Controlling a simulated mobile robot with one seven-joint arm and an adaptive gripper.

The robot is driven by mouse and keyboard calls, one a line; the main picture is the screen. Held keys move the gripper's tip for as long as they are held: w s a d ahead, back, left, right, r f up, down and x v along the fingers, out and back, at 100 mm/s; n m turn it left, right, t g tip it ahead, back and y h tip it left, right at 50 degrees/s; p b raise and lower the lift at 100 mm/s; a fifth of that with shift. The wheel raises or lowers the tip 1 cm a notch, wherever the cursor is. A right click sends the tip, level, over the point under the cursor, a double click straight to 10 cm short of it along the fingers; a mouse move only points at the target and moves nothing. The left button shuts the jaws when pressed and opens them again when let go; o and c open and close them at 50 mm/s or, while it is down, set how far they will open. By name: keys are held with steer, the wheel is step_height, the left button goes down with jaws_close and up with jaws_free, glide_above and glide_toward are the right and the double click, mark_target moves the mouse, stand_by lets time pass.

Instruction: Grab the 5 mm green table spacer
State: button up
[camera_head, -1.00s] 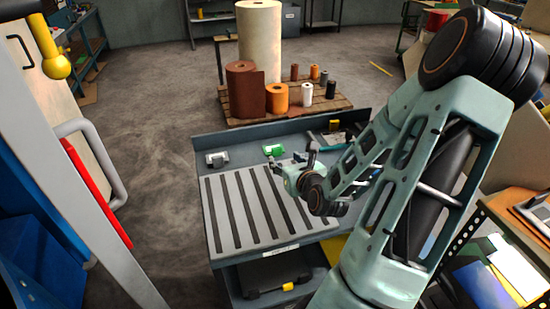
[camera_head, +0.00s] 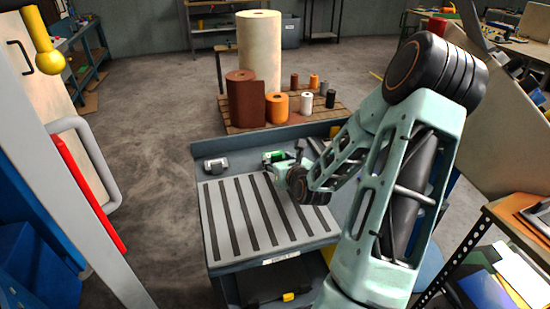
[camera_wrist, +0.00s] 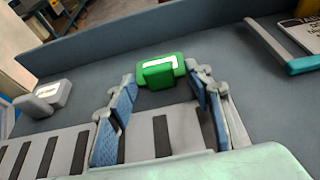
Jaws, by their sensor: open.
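The green table spacer (camera_wrist: 159,70) has a pale label on its face and lies on the grey bench top behind the slotted plate. In the wrist view it sits ahead, between and just beyond the fingertips of my gripper (camera_wrist: 160,90).
A grey spacer-like block (camera_head: 216,165) with a pale label lies to the left. The slotted plate (camera_head: 231,246) fills the front of the bench. A raised rim (camera_wrist: 110,47) runs behind the spacer. A teal-handled tool (camera_wrist: 305,66) lies to the right.

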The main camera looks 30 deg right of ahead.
steer(key=shift+c, duration=0.5)
steer(key=c, duration=1.1)
steer(key=shift+r, duration=0.1)
